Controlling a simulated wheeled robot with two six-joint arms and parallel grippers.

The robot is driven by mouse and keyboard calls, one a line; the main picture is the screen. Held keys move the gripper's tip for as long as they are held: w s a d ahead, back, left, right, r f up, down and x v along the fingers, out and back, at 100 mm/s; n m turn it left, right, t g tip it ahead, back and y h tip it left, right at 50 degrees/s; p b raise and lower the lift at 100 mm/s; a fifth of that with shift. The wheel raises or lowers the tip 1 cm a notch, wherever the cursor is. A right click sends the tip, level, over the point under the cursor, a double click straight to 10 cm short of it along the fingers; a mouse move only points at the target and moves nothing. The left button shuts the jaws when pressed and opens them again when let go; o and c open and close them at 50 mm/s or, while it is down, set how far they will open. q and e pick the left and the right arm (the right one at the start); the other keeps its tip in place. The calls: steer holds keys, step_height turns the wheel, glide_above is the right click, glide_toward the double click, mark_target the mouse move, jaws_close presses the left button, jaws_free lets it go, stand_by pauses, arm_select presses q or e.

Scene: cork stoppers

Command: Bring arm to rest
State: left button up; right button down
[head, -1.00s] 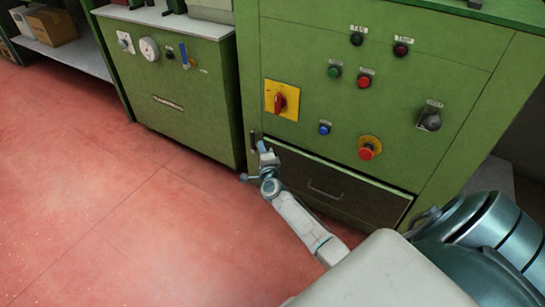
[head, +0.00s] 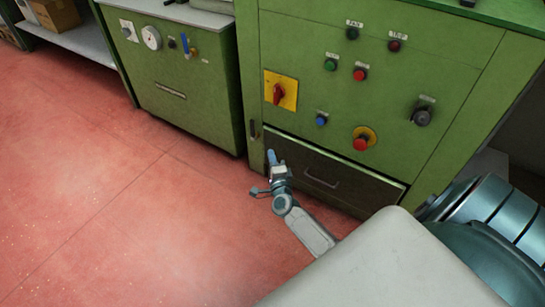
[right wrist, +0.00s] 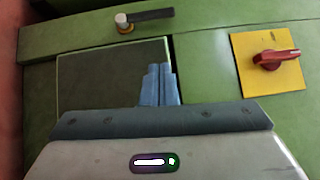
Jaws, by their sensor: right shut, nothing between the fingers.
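My right gripper (head: 271,157) is in front of the lower left part of the green control cabinet (head: 445,75), near the left end of its dark drawer front (head: 350,186). In the right wrist view its two blue fingers (right wrist: 158,86) are together with nothing between them. They appear apart from the cabinet. My left gripper does not show in either view. No cork stopper can be made out.
The cabinet carries a yellow plate with a red rotary switch (head: 280,91), a red mushroom button (head: 363,139) and several smaller buttons. A lower green cabinet (head: 185,80) stands to its left. The red floor (head: 90,190) at left is clear.

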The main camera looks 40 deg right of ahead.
steer(key=shift+s+a, duration=0.15)
steer(key=shift+s, duration=0.2)
